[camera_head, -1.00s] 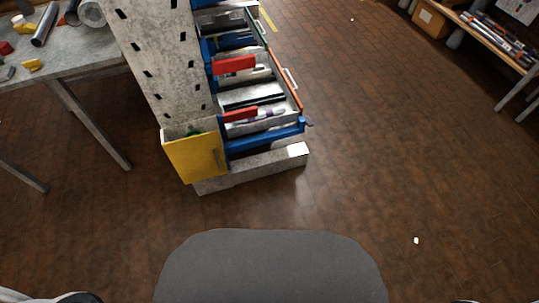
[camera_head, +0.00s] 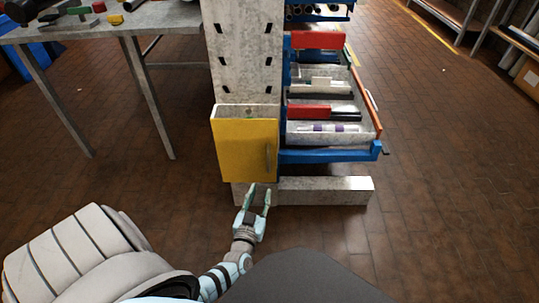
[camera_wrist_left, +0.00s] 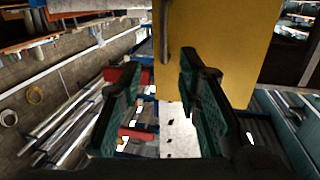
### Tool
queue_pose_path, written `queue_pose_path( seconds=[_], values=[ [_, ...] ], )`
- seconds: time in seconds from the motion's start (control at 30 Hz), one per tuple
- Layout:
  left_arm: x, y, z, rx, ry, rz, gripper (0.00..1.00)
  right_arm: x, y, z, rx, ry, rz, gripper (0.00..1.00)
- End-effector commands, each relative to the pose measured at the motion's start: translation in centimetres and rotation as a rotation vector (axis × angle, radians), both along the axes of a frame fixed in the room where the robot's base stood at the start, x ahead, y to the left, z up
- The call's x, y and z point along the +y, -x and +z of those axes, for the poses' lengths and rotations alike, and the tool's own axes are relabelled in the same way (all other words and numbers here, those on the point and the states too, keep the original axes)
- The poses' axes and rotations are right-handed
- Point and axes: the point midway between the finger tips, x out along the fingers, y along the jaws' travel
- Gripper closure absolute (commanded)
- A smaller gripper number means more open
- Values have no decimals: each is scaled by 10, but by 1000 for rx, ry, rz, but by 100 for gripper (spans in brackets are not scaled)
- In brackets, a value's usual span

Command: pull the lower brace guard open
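The yellow lower brace guard (camera_head: 240,150) is an upright panel at the foot of the grey mast (camera_head: 243,60). A grey-rimmed opening shows behind its top edge. A thin vertical handle (camera_head: 267,158) is on its right side. My left gripper (camera_head: 258,192) is below and near the handle, with its fingers spread and nothing between them. In the left wrist view the guard (camera_wrist_left: 228,45) fills the upper right, and the handle (camera_wrist_left: 165,32) shows beyond the gap between the open fingers (camera_wrist_left: 158,75), apart from them. My right gripper is not in view.
Blue-framed trays (camera_head: 330,130) with red labels stick out right of the mast. A grey base beam (camera_head: 325,190) lies on the floor below them. A grey table (camera_head: 130,22) with small parts stands at left. Shelves (camera_head: 450,15) are at the far right. The floor at right is clear.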

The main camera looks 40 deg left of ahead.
Motion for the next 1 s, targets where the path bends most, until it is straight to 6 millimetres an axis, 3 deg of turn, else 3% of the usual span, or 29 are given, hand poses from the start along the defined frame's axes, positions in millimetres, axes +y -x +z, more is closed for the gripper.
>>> queue_pose_path(
  seconds=[0.03,0.27,0.43,0.6,0.8,1.0],
  values=[
    [4,-4,0,-25,-4,15,69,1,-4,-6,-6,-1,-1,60],
    [24,-42,6,-37,-8,23,69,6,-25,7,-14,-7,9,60],
    [44,-82,5,-36,-6,23,69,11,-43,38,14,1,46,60],
    [57,-110,5,-33,-5,22,69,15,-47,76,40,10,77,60],
    [65,-128,6,-32,-5,21,69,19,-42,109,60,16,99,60],
    [68,-132,8,-31,-4,21,69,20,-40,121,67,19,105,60]
  ],
)
